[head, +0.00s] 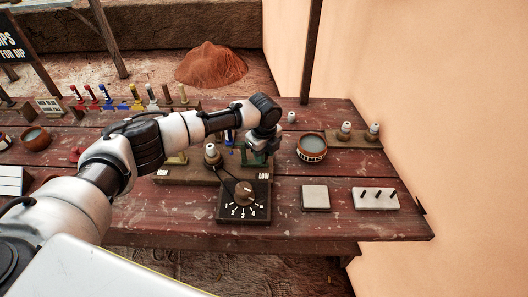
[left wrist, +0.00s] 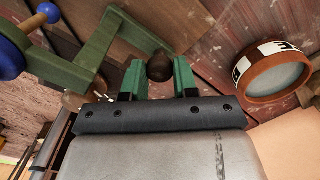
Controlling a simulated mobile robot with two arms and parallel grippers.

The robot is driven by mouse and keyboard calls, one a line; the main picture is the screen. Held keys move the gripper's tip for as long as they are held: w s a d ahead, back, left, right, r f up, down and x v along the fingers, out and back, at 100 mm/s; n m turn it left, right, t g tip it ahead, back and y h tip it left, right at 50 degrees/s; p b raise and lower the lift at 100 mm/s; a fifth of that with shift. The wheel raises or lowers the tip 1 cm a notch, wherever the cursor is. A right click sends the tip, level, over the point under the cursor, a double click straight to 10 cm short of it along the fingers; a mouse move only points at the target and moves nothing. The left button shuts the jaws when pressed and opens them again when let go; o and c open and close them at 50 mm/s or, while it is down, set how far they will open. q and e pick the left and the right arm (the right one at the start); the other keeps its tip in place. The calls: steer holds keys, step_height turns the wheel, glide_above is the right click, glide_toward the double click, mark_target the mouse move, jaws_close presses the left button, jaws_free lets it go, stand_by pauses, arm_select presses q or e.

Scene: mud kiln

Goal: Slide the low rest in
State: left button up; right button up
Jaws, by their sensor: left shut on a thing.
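My left gripper (head: 261,147) reaches over the middle of the table. In the left wrist view the gripper (left wrist: 159,72) has its two green fingers shut on a dark round knob (left wrist: 159,65). A green frame (left wrist: 88,58) with a blue knob (left wrist: 14,55) stands beside it in that view. In the head view a green piece (head: 258,161) shows just below the gripper, behind the LOW label (head: 263,176) on a wooden base. I take the knob to be on the low rest; its lower part is hidden. My right gripper is not in view.
A bowl with a banded rim (head: 312,148) stands close right of the gripper and shows in the wrist view (left wrist: 272,72). A dial box (head: 243,201), a pale square (head: 316,197) and a pegged block (head: 375,198) lie in front. A wall (head: 440,120) bounds the right.

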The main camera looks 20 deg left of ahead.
mark_target(249, 162)
arm_select(q)
jaws_close()
steer(key=shift+s+a+r+p, duration=0.1)
steer(key=shift+s+a+p, duration=0.15)
steer(key=shift+a, duration=0.45)
steer(key=shift+s+a+f+p, duration=0.1)
steer(key=shift+a+p, duration=0.2)
steer(key=shift+a, duration=0.4)
steer(key=shift+s+a+r+p, duration=0.1)
steer(key=shift+s+a+p, duration=0.15)
steer(key=shift+a, duration=0.45)
steer(key=shift+w, duration=0.1)
steer(key=o, duration=0.6)
jaws_free()
steer(key=o, duration=0.3)
steer(key=shift+a, duration=0.15)
